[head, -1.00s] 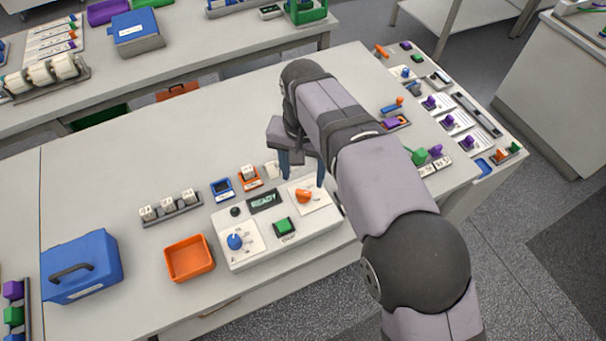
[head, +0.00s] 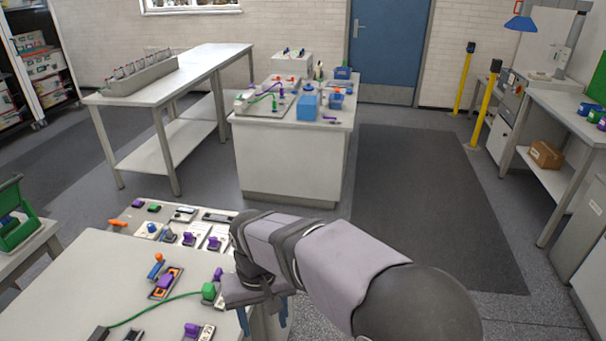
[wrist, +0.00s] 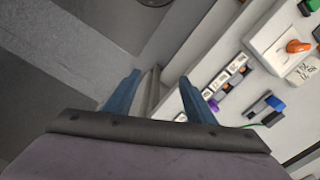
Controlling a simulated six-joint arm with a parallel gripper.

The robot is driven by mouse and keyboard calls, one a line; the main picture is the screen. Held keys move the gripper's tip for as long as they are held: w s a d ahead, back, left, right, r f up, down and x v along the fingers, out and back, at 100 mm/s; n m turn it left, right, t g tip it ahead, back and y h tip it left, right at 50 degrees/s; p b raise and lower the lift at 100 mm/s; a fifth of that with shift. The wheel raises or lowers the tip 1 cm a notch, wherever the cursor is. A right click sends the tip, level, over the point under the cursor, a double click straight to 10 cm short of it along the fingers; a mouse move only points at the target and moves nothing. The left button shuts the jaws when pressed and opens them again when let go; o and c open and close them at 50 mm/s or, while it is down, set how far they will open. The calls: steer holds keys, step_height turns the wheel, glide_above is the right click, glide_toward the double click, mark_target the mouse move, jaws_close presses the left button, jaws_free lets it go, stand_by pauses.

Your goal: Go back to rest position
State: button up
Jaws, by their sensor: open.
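My gripper (head: 264,318) is at the bottom centre of the head view, its two blue fingers pointing down past the right edge of the white bench (head: 70,290). In the wrist view my gripper (wrist: 158,80) has its fingers spread apart with nothing between them. A grey floor (wrist: 70,85) and a pale strip show beyond them. An orange knob (wrist: 297,46) on a white plate, with part of a green button (wrist: 310,5), shows at the upper right of the wrist view. The battery cycler's front is not in the head view.
Purple-topped connectors (head: 189,239), a green connector (head: 208,291) with a green cable, and an orange-and-blue part (head: 156,267) lie on the bench left of my gripper. A white island (head: 290,160) stands behind. Open floor with a dark mat (head: 420,200) lies right.

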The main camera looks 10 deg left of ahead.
steer(key=w+d+f+m, duration=0.1)
steer(key=d+m, duration=0.2)
steer(key=d, duration=1.5)
steer(key=s+d+f+m, duration=0.3)
steer(key=s+d, duration=0.6)
steer(key=d, duration=0.4)
step_height(320, 180, down, 12)
steer(key=b, duration=1.1)
steer(key=shift+w, duration=0.25)
